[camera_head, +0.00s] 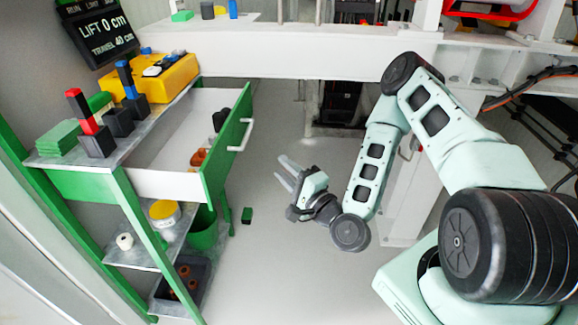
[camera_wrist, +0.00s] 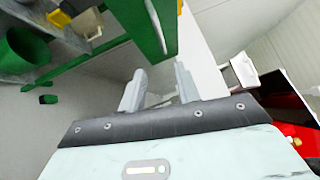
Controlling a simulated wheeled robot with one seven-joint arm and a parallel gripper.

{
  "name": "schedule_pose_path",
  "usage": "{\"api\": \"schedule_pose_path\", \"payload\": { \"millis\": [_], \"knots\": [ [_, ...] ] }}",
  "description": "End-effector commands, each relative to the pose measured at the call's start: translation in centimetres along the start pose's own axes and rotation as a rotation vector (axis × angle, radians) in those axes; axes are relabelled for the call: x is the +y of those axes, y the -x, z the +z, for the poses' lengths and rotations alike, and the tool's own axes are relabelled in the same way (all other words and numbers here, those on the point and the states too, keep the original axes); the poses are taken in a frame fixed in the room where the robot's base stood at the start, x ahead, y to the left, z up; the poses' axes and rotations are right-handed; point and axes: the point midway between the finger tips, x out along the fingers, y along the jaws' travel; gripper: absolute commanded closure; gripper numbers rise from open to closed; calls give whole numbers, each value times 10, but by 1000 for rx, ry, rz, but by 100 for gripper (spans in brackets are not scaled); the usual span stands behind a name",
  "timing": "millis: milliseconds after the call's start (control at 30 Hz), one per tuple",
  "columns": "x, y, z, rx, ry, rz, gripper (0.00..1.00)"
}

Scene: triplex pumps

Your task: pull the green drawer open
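The green drawer (camera_head: 226,146) stands pulled out from the workbench, with its white inside showing and a few dark and orange items in it. Its white handle (camera_head: 241,135) is on the green front. My gripper (camera_head: 283,172) is to the right of the drawer front and lower than the handle in the head view, apart from it. In the wrist view my gripper's two fingers (camera_wrist: 160,90) are spread with nothing between them.
The bench top (camera_head: 140,137) holds a yellow box (camera_head: 168,78), green pads (camera_head: 58,138) and dark blocks. A green bin (camera_head: 203,232) and shelves are below. A small green block (camera_head: 247,215) lies on the floor. The floor around my gripper is clear.

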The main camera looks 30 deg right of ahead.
Motion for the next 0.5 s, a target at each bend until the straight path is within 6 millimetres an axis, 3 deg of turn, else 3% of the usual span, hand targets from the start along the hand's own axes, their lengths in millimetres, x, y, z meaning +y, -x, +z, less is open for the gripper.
{"api": "schedule_pose_path", "payload": {
  "millis": [500],
  "knots": [
    [-1, 12, 1, 1, -1, -3, 68]
  ]
}}
